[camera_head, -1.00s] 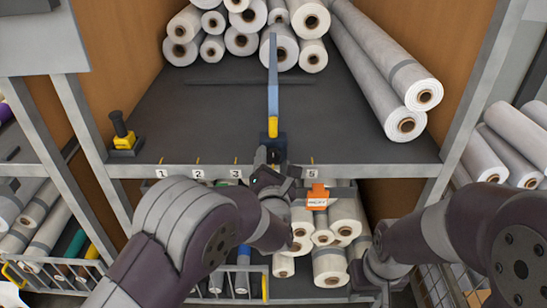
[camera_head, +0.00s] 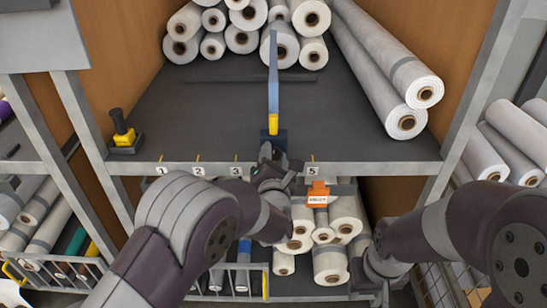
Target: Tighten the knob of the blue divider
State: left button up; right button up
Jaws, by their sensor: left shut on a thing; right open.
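The blue divider (camera_head: 273,78) stands upright on the dark shelf (camera_head: 205,110), edge toward me, with a yellow part (camera_head: 273,124) low on its front. Its dark blue base (camera_head: 281,139) sits at the shelf's front edge, near where mark 4 would be. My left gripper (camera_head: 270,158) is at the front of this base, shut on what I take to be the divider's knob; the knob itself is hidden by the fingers. My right arm (camera_head: 440,240) is at the lower right; its gripper is not clearly visible.
White rolls (camera_head: 250,20) are stacked behind the divider, and long rolls (camera_head: 385,65) lie on the right. A black and yellow handled tool (camera_head: 122,130) stands at the shelf's left front. An orange tag (camera_head: 318,194) hangs below mark 5. The shelf beside the divider is mostly clear.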

pick_arm(q)
jog(key=m+b, duration=0.1)
jog(key=m, duration=0.2)
jog(key=shift+f+b, duration=0.2)
jog(key=shift+b, duration=0.2)
jog(key=m+b, duration=0.1)
jog(key=m, duration=0.2)
jog(key=shift+r+m, duration=0.1)
jog(key=shift+m, duration=0.2)
jog(key=m, duration=0.3)
jog(key=shift+m+b, duration=0.3)
jog(key=shift+b, duration=0.05)
jog(key=m, duration=0.3)
jog(key=shift+m, duration=0.3)
jog(key=m+p, duration=0.1)
jog(key=m, duration=0.2)
jog(key=shift+r+m, duration=0.1)
jog(key=shift+m, duration=0.2)
jog(key=m+p, duration=0.1)
jog(key=m, duration=0.2)
jog(key=shift+m, duration=0.4)
jog(key=m+p, duration=0.2)
jog(key=m, duration=0.2)
jog(key=shift+m+p, duration=0.7)
jog(key=shift+m, duration=1.3)
